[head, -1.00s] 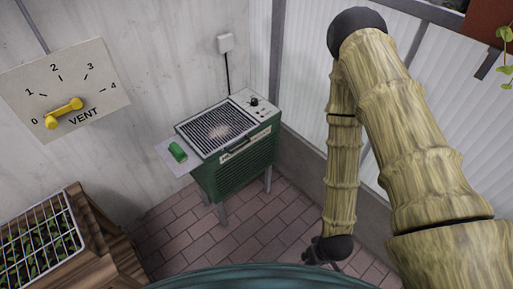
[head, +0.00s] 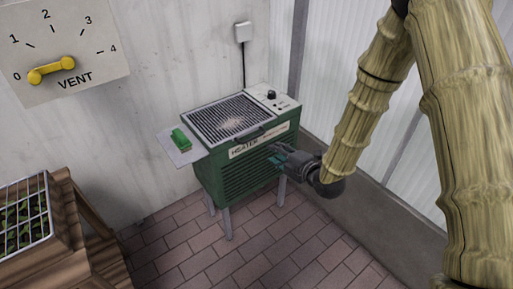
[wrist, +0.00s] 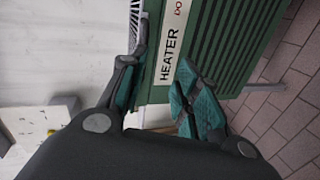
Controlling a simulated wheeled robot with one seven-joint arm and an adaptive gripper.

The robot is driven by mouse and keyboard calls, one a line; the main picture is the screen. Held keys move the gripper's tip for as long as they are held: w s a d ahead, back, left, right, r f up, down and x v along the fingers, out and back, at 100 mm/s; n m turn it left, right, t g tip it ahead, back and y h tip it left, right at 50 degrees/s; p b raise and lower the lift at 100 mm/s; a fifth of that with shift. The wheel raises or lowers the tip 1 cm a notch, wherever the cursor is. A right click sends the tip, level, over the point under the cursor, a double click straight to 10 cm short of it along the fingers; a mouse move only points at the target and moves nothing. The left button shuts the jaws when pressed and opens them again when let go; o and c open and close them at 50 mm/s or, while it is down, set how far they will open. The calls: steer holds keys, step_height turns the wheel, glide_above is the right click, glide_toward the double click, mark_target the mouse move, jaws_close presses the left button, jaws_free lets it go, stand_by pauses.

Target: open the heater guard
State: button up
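The heater (head: 235,170) is a green box on grey legs, with a white "HEATER" label on its front; the label also shows in the wrist view (wrist: 173,45). The heater guard (head: 225,118) is a dark grille in a light frame, lying flat on the heater's top. A dark handle (head: 249,135) is at the guard's front edge. My gripper (head: 277,155) is in front of the heater's right part, just below the label and lower than the handle. In the wrist view my gripper (wrist: 158,92) is open, its teal-padded fingers apart with nothing between them. Contact with the heater cannot be told.
A side shelf with a green block (head: 181,139) is at the heater's left. A control panel with a black knob (head: 272,95) is at its right. A yellow vent lever (head: 50,70) is on the wall. A wooden planter (head: 70,240) is at lower left. The brick floor in front is clear.

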mark_target(257, 135)
steer(key=shift+n+y, duration=0.4)
steer(key=shift+n, duration=0.4)
steer(key=x, duration=0.4)
steer(key=r+x, duration=0.1)
steer(key=x, duration=0.3)
steer(key=r+x, duration=0.1)
steer(key=x, duration=0.3)
steer(key=shift+w+r, duration=0.1)
steer(key=shift+w, duration=0.2)
jaws_close()
